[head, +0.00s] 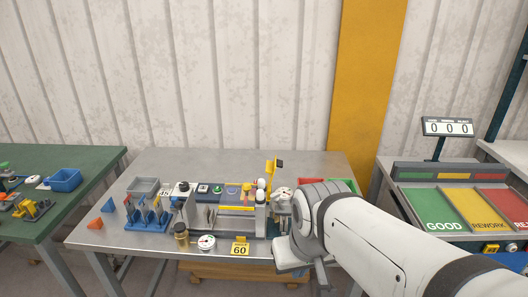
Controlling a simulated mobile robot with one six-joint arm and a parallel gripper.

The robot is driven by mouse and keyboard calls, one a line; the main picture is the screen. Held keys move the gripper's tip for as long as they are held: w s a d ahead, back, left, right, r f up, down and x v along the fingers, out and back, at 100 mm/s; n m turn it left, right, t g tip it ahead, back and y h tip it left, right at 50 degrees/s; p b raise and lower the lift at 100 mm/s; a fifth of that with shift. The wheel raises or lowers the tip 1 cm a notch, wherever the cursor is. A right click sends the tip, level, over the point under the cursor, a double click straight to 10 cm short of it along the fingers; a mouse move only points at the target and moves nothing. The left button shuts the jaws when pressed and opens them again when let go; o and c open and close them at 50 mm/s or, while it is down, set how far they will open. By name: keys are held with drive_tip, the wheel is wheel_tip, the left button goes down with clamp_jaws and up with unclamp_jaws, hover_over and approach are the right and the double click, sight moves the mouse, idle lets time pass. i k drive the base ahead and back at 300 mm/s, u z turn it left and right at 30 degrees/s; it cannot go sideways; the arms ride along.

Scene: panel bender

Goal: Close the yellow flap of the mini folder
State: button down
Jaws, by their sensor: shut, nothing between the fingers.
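The mini folder (231,222) is the grey bench machine in the middle of the metal table, with a yellow bar (236,208) across its front. At its right end a yellow upright piece (270,173) with a black tip stands up; it looks like the raised flap or its lever, but I cannot tell which. My gripper (280,214) is just right of the folder, low beside its right end. It is shut and holds nothing. My wrist and forearm cover the table to the right, and any contact with the folder is too small to tell.
On the table (320,163), a blue rack (148,216), orange pieces (108,205) and a grey bin (143,187) stand left. A round gauge (206,242) and yellow "60" sign (240,249) are in front. A sorting board (445,224) stands right. The table's back strip is clear.

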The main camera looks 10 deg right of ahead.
sight(271, 167)
drive_tip(key=z, duration=0.05)
drive_tip(key=i, duration=1)
drive_tip(key=u, duration=0.05)
